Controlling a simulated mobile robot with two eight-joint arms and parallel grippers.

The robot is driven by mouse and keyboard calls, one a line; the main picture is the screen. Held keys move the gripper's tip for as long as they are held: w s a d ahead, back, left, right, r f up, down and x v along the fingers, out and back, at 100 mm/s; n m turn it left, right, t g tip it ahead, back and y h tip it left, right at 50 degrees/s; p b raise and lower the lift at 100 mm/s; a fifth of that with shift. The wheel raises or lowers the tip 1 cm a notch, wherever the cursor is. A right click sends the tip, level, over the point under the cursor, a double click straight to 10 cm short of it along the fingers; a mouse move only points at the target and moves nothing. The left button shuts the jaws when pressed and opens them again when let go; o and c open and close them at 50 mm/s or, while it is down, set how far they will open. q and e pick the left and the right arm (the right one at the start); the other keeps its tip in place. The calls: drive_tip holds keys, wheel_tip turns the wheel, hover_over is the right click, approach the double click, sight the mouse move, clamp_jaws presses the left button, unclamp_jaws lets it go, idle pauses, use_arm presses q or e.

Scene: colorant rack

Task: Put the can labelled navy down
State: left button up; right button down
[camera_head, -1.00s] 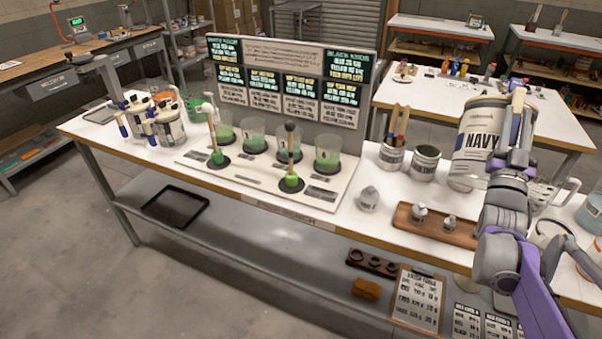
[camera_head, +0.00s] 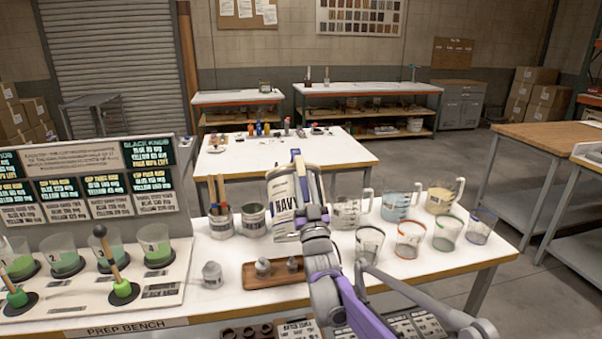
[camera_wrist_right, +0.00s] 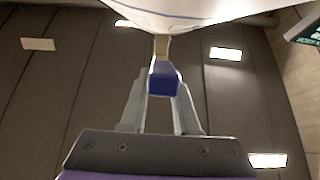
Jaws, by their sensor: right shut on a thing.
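The can labelled NAVY (camera_head: 283,190) is a large pale can with a dark-lettered label. It appears upright over the prep bench (camera_head: 205,263). My right gripper (camera_head: 300,165) is shut on it from the right side. Whether its base touches the bench top cannot be told from this angle. My left gripper is outside both current views.
Two small cans (camera_head: 253,218), one with sticks, stand left of the navy can. In front is a wooden tray (camera_head: 262,281) with small weights. Right of it are several jugs (camera_head: 400,200) and rimmed cups (camera_head: 410,238). Behind stands a white table (camera_head: 235,163).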

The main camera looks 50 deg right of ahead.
sight(304, 196)
drive_tip(key=shift+f, duration=2)
drive_tip(key=shift+f+b, duration=0.1)
drive_tip(key=shift+b, duration=0.2)
drive_tip(key=c, duration=0.6)
unclamp_jaws()
drive_tip(key=shift+c, duration=0.2)
